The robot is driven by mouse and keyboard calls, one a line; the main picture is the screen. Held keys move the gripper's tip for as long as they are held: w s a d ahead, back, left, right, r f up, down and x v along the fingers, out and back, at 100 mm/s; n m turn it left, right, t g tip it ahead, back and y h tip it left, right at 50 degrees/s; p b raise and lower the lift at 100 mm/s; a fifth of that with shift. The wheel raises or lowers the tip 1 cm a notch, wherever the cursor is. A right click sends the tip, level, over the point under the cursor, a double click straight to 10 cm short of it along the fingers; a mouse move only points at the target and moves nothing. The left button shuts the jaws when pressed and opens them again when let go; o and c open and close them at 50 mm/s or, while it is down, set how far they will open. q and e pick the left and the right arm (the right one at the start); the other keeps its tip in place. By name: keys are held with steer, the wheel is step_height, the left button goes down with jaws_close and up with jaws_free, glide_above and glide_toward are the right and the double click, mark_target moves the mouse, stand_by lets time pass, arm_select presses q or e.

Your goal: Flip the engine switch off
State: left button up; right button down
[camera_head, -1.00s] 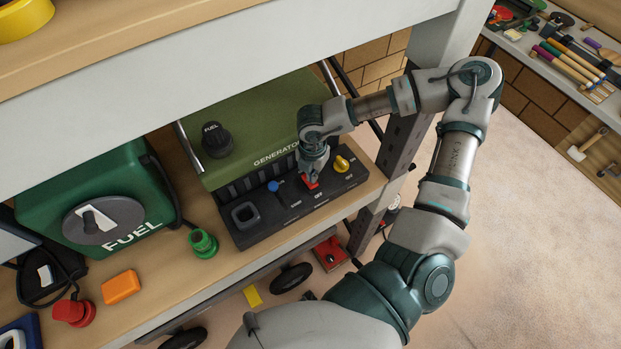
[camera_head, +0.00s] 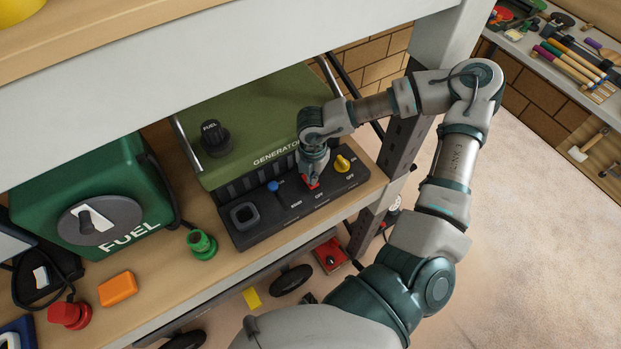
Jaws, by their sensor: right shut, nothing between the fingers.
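The green generator (camera_head: 262,115) stands on the wooden shelf, with a black control panel (camera_head: 260,222) along its front. The panel carries a blue knob (camera_head: 273,186), a red switch (camera_head: 312,186) and a yellow knob (camera_head: 342,163). My right gripper (camera_head: 312,181) is shut and empty, pointing down with its tips at the red switch. It hides much of the switch, so I cannot tell the switch's position. The label by the red switch reads OFF. My left gripper is not in view.
A green fuel can (camera_head: 95,190), a green cap (camera_head: 200,243), an orange block (camera_head: 117,289) and a red cap (camera_head: 70,314) are on the shelf to the left. The upper shelf (camera_head: 200,90) overhangs the generator. A metal post (camera_head: 400,150) stands right of it.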

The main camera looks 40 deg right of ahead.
steer(key=shift+f+b, duration=0.3)
steer(key=shift+b, duration=0.05)
steer(key=shift+r, duration=0.1)
steer(key=shift+r+p, duration=0.75)
steer(key=shift+r, duration=2.75)
